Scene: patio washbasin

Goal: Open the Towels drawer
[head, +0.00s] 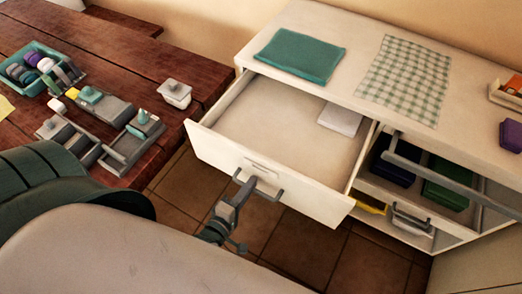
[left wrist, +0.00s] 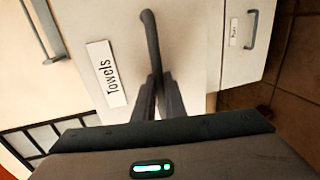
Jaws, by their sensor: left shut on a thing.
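The Towels drawer (head: 310,199) is a white drawer in the white cabinet and stands pulled well out, its inside showing. Its Towels label (left wrist: 107,73) reads clearly in the left wrist view. The grey bar handle (head: 270,191) is on the drawer front; it also shows in the left wrist view (left wrist: 149,30). My left gripper (head: 246,186) is shut on this handle near its left end in the head view. Its two fingers also show in the left wrist view (left wrist: 158,92), closed around the bar. My right gripper is not in view.
A folded white cloth (head: 340,119) lies inside the drawer. A teal cloth (head: 300,55) and a checked cloth (head: 405,78) lie on the cabinet top (head: 345,62). A wooden table (head: 105,45) with small items stands at left. Open shelves are at right; tiled floor shows below.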

